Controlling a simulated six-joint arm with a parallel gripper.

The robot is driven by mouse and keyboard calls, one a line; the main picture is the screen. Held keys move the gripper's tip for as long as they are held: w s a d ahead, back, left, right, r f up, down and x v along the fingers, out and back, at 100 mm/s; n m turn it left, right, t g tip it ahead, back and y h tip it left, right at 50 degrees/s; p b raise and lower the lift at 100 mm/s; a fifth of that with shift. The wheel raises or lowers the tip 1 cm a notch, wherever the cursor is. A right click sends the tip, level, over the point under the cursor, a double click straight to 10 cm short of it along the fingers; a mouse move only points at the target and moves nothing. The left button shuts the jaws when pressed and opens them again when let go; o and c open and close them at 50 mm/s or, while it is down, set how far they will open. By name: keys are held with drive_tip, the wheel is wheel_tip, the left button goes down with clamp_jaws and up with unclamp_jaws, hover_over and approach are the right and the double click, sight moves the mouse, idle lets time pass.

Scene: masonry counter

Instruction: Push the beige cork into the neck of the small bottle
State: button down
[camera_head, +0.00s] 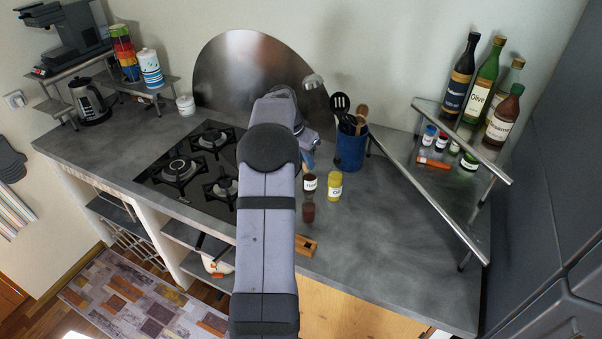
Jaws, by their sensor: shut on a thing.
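My arm crosses the middle of the view, and my gripper (308,158) shows only as a small part below the wrist. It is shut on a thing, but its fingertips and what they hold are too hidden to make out. I cannot see the beige cork. Just below the gripper stand a small dark bottle with a white label (309,184) and a small yellow bottle with a white label (334,186). A small dark red container (308,211) stands in front of them. I cannot tell which of these is the bottle for the cork.
A small wooden block (306,246) lies near the counter's (390,250) front edge. A blue utensil pot (350,150) stands behind the bottles. A metal corner shelf (455,205) with bottles and small jars is at right. The hob (190,165) is at left. Counter right of the yellow bottle is clear.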

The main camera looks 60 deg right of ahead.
drive_tip(key=s+a+m+g, duration=0.1)
drive_tip(key=s+a+m, duration=0.1)
drive_tip(key=shift+f+m, duration=0.15)
drive_tip(key=shift+m, duration=0.15)
idle(0.3)
drive_tip(key=shift+a+f, duration=0.1)
drive_tip(key=shift+f+b, duration=2.4)
drive_tip(key=shift+f, duration=0.4)
drive_tip(key=shift+f+b, duration=1.35)
idle(0.6)
drive_tip(key=c, duration=1.5)
unclamp_jaws()
drive_tip(key=shift+r, duration=0.1)
